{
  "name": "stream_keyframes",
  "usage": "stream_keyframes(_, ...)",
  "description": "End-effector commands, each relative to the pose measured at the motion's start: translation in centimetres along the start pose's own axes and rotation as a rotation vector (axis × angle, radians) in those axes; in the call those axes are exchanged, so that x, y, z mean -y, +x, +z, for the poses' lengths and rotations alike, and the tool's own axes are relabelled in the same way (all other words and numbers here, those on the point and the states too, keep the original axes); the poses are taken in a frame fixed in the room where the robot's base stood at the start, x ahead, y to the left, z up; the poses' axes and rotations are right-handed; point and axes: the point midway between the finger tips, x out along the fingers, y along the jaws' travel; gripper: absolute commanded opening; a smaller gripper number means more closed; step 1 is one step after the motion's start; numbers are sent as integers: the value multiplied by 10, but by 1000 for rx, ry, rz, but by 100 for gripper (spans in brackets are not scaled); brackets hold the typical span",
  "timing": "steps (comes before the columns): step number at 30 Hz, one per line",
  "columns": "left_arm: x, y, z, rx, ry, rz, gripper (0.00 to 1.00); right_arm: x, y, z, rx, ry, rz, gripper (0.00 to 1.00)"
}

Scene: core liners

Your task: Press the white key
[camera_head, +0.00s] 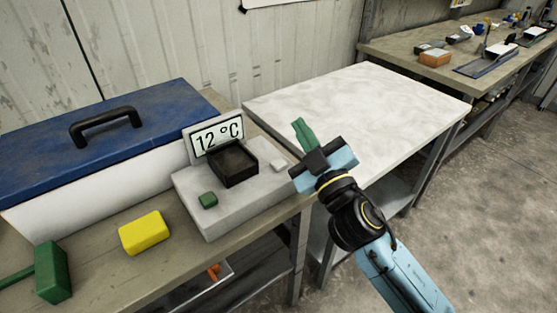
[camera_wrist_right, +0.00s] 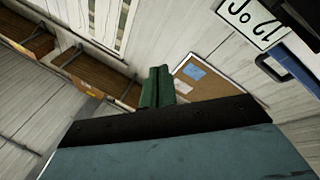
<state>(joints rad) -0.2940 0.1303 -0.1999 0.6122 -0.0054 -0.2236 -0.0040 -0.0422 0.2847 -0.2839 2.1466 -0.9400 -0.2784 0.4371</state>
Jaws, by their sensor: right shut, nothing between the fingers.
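In the right wrist view the shut fingers (camera_wrist_right: 157,88) show, with the display (camera_wrist_right: 255,22) at top right; the white key is not visible there. My left gripper is out of view.
A blue-lidded cooler (camera_head: 100,140) stands behind the device at left. A yellow block (camera_head: 144,232) and a green mallet-like object (camera_head: 53,271) lie on the bench in front. A bare white-topped table (camera_head: 360,105) stands behind my right gripper.

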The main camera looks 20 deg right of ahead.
Motion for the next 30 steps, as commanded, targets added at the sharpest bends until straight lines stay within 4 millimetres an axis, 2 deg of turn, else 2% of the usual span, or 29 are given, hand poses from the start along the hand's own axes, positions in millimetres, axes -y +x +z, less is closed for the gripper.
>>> stream_keyframes(1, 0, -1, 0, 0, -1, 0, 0, -9, 10, -37, -136, -54, 1, 0)
stream_keyframes(4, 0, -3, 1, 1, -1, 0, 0, -13, 16, -108, -408, -188, -31, 0)
stream_keyframes(6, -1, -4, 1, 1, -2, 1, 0, -3, 12, -152, -604, -324, -96, 0)
stream_keyframes(7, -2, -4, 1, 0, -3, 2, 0, 6, 11, -163, -671, -388, -140, 0)
stream_keyframes(9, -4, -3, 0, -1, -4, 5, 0, 32, 10, -171, -783, -538, -266, 0)
stream_keyframes(11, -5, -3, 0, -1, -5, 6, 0, 53, 10, -168, -846, -672, -390, 0)
stream_keyframes(13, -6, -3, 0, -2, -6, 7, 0, 72, 12, -153, -877, -836, -542, 0)
stream_keyframes(15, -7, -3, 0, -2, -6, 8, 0, 84, 18, -129, -857, -1000, -701, 0)
stream_keyframes(17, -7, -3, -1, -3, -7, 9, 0, 85, 24, -104, -804, -1131, -829, 0)
stream_keyframes(21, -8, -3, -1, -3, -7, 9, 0, 66, 42, -50, -592, -1366, -1062, 0)
stream_keyframes(24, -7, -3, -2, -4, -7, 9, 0, 44, 50, -23, -439, -1464, -1162, 0)
stream_keyframes(27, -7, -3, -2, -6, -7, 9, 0, 28, 54, -8, -331, -1515, -1217, 0)
stream_keyframes(30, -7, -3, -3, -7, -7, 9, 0, 21, 56, -2, -281, -1534, -1239, 0)
